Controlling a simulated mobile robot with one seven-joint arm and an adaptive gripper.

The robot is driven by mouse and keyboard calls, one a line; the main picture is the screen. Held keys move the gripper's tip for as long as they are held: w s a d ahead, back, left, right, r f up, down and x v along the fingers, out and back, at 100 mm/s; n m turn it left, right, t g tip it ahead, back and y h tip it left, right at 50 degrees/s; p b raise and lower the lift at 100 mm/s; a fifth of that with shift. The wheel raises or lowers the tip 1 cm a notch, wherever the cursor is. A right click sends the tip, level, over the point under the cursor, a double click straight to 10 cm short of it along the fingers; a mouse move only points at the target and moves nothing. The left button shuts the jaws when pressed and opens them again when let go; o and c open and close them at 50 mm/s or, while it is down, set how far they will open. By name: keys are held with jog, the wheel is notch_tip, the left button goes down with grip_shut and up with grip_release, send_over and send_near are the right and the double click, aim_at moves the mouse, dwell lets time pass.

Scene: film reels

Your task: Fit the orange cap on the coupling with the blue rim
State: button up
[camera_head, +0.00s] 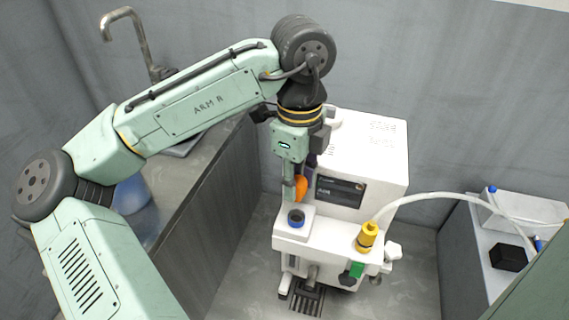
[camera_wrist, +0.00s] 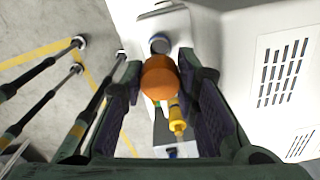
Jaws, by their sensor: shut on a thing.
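The orange cap (camera_head: 301,189) is held by my gripper (camera_head: 293,188) above the front ledge of the white machine. In the wrist view the orange cap (camera_wrist: 160,78) sits between the two dark fingers of my gripper (camera_wrist: 160,72), which are shut on it. The coupling with the blue rim (camera_head: 296,219) stands upright on the ledge, below the cap and apart from it in the head view. In the wrist view the coupling (camera_wrist: 160,44) shows just beyond the cap, and its dark opening is partly visible. One finger partly hides the cap in the head view.
The white machine (camera_head: 375,160) stands close behind my gripper. A yellow fitting (camera_head: 367,237) with a white hose (camera_head: 440,197) is on its right, above a green part (camera_head: 356,270). A grey counter (camera_head: 190,210) lies to the left. A black box (camera_head: 508,257) rests on the right.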

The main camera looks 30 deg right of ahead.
jog(key=shift+s+f+b, duration=0.15)
jog(key=shift+f+b, duration=0.55)
jog(key=shift+b, duration=0.1)
notch_tip(320, 180, down, 4)
jog(key=b, duration=0.4)
jog(key=shift+f, duration=0.15)
jog(key=shift+p, duration=0.7)
dwell(0.4)
jog(key=shift+f+b, duration=0.3)
jog(key=shift+f, duration=0.3)
dwell(0.4)
jog(key=o, duration=0.6)
jog(key=shift+r, duration=0.1)
